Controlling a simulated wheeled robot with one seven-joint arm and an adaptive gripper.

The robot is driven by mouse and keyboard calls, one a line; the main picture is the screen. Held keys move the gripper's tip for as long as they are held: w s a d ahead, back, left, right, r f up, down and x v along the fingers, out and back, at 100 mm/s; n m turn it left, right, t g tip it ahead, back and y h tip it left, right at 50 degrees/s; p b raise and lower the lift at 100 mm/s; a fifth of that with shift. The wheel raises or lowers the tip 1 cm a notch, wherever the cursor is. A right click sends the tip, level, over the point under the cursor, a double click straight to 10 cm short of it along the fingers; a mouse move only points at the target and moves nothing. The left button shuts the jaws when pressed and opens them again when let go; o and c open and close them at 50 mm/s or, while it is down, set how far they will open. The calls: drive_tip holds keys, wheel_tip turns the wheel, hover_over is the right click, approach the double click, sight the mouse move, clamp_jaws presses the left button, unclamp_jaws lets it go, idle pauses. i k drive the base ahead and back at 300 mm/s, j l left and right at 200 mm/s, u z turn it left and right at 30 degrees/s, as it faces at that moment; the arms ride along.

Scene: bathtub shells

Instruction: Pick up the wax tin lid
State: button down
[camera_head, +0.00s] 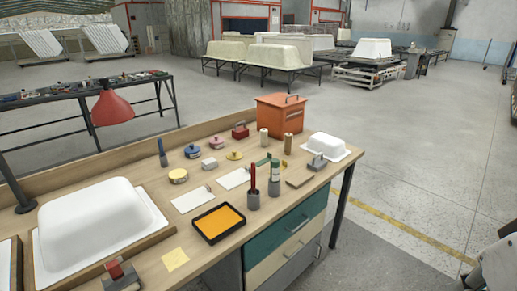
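Several small round tins or lids stand on the wooden workbench (140,262). A flat yellow lid-like disc with a small knob (234,156) lies near the middle. A yellow round tin (178,177) is to its left. A blue knobbed round piece (192,152) and a pink knobbed one (217,143) sit behind them. I cannot tell for certain which is the wax tin lid; the flat yellow disc looks most like a separate lid. My gripper is not in view; only a grey and white part, probably of my arm, shows at the lower right.
An orange box (280,116) and a white tub shell (328,147) stand at the bench's right end. A black tray of orange material (219,222) and cups with upright tools (253,199) are in front. A large white shell (98,222) and red lamp (112,108) are left.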

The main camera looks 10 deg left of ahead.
sight(234, 155)
drive_tip(key=i+u, duration=0.15)
drive_tip(key=u, duration=0.3)
drive_tip(key=i+l+u, duration=0.1)
drive_tip(key=u, duration=0.35)
drive_tip(key=i+l+u, duration=0.2)
drive_tip(key=i+l, duration=0.25)
drive_tip(key=i+l+u, duration=0.15)
drive_tip(key=i+l, duration=0.25)
drive_tip(key=l, duration=0.15)
drive_tip(key=i+l+u, duration=0.2)
drive_tip(key=i+l, duration=0.2)
drive_tip(key=l, duration=0.15)
drive_tip(key=i+l, duration=0.25)
drive_tip(key=l, duration=0.2)
